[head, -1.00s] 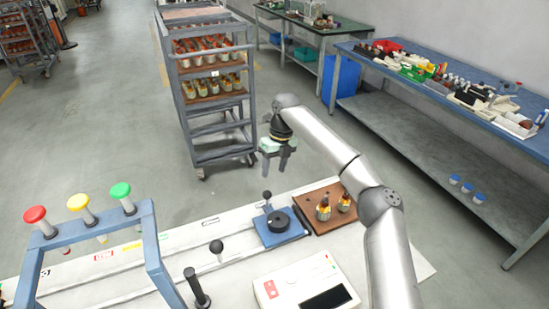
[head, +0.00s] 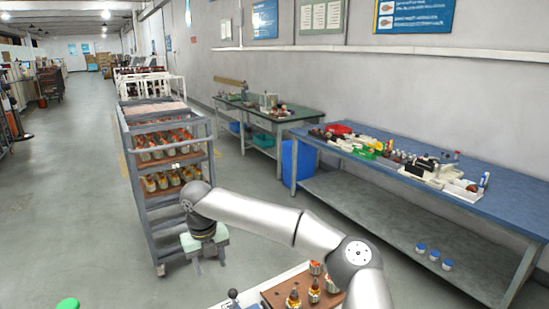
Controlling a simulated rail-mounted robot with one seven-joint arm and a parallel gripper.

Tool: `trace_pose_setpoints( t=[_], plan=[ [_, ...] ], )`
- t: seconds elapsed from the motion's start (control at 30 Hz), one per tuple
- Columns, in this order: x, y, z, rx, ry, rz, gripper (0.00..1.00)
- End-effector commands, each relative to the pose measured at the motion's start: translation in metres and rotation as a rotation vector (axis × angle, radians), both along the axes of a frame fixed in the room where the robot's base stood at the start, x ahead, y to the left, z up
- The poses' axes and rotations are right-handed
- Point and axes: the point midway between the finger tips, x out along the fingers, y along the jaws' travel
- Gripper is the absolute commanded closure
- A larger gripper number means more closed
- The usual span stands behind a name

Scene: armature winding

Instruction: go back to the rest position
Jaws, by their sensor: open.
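My gripper (head: 209,261) hangs at the end of my arm, left of the middle in the head view, with its fingers pointing down. It is open and nothing shows between the fingers. It is in front of the shelf cart and above the floor, to the left of and higher than the brown board (head: 276,294). Several small armatures (head: 294,299) stand upright on that board at the bottom edge. My forearm partly covers the view behind it.
A grey shelf cart (head: 152,222) with trays of armatures stands behind my gripper. A blue-topped workbench (head: 478,208) with tools and boxes is at right, a green table (head: 262,117) farther back. A blue bin (head: 298,163) stands between them. Open floor (head: 75,190) lies left.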

Motion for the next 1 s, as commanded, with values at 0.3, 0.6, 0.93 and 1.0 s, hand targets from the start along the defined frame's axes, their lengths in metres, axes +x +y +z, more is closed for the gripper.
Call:
trace_pose_setpoints(
  t=[0.3, 0.6, 0.93, 1.0],
  plan=[
    [-0.098, -0.073, 0.001, -0.221, -0.200, -0.766, 0.50],
    [-0.179, -0.223, 0.016, -0.193, -0.390, -1.929, 0.50],
    [-0.285, -0.319, 0.022, -0.151, 0.210, 2.974, 0.50],
    [-0.297, -0.324, 0.020, -0.180, 0.122, 2.811, 0.50]
  ],
)
